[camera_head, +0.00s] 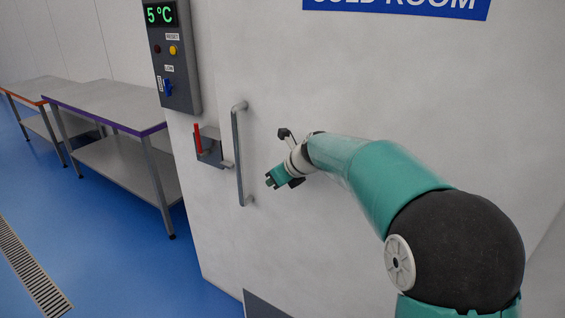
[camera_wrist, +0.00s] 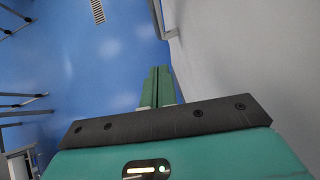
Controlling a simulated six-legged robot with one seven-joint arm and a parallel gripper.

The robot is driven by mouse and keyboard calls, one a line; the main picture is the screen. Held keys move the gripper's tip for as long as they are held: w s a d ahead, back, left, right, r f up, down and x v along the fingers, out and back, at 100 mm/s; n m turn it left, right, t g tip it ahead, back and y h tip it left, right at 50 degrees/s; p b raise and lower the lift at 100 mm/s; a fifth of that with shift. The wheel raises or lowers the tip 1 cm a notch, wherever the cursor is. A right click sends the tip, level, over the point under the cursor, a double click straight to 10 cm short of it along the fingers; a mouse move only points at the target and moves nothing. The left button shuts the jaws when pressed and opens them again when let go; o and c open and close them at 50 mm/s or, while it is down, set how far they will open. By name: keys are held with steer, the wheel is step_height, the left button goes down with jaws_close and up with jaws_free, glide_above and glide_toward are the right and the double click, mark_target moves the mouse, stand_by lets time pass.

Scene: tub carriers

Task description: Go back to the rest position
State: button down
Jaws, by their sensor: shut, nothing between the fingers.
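My gripper (camera_head: 270,181) is in front of the white cold room door (camera_head: 330,240), to the right of its vertical grey handle (camera_head: 240,155). The fingers are together and hold nothing. In the wrist view my gripper (camera_wrist: 159,70) points out over the blue floor, with its green fingers side by side. My arm reaches in from the right of the head view. I cannot tell how far the gripper is from the door surface.
A red latch lever (camera_head: 197,138) is left of the handle. A control panel (camera_head: 172,55) reading 5 °C is above it. A purple-edged table (camera_head: 110,105) and an orange-edged table (camera_head: 40,86) stand at the left. The blue floor (camera_head: 110,245) in front is clear, with a drain grate (camera_head: 28,268).

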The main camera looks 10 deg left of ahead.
steer(key=s+d+r+n+h, duration=0.25)
steer(key=s+d+n, duration=0.35)
steer(key=s+d, duration=0.3)
steer(key=s+d+r+n+h, duration=0.1)
steer(key=s+d+r+n, duration=0.3)
steer(key=s+d+n, duration=0.4)
steer(key=s+d+f+n+h, duration=0.2)
steer(key=s+d+n, duration=0.3)
steer(key=s, duration=0.4)
steer(key=s+d+f+n+h, duration=0.1)
steer(key=s+d+f+n, duration=0.2)
steer(key=s, duration=0.7)
steer(key=d+n, duration=0.2)
steer(key=d, duration=0.2)
steer(key=shift+s+f+t+h, duration=0.2)
steer(key=shift+t+h, duration=0.1)
steer(key=shift+h, duration=0.05)
